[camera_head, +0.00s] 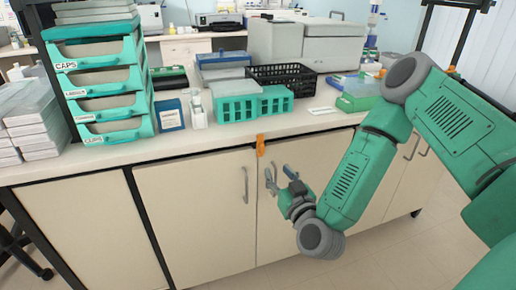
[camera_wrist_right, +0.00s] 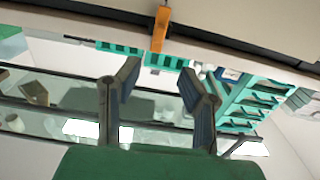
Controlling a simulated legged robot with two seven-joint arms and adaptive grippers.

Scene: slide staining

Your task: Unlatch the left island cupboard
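An orange latch (camera_head: 260,145) sits at the top of the island front, just below the counter edge, where two cream doors meet. It looks upright, across the door tops. The left cupboard door (camera_head: 190,220) is shut and has a metal handle (camera_head: 245,185) near its right edge. My right gripper (camera_head: 279,176) is below and slightly right of the latch, in front of the doors. Its fingers are apart and empty. In the right wrist view the latch (camera_wrist_right: 160,28) lies beyond the open fingertips (camera_wrist_right: 157,72), not touching them. My left gripper is not in view.
The counter (camera_head: 200,142) above holds a teal drawer stack (camera_head: 110,85), green racks (camera_head: 235,108), a black basket (camera_head: 282,78) and a grey machine (camera_head: 310,42). The floor before the doors is clear.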

